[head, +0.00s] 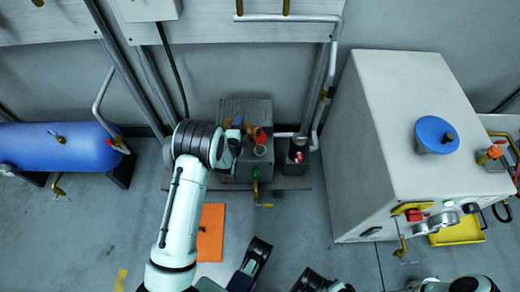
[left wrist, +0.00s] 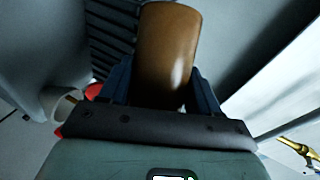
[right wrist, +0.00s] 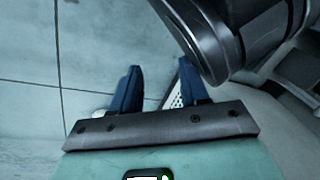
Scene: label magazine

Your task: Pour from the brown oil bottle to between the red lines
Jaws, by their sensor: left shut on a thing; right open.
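The brown oil bottle (left wrist: 168,50) is between the two blue fingers of my left gripper (left wrist: 159,80), which is shut on it. In the head view, my left gripper (head: 236,138) is over the grey block-shaped unit (head: 245,108) by the wall, and the bottle (head: 240,122) shows only in part. I cannot make out the red lines or any oil level. My right gripper (right wrist: 158,72) is open and empty, with bare floor beyond it.
A large grey cabinet (head: 400,150) with a blue round cap stands right. A blue tank (head: 60,147) is at left. A small dark container (head: 297,155) stands beside the unit. An orange mat (head: 210,233) lies on the floor in front. Pipes run up the wall.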

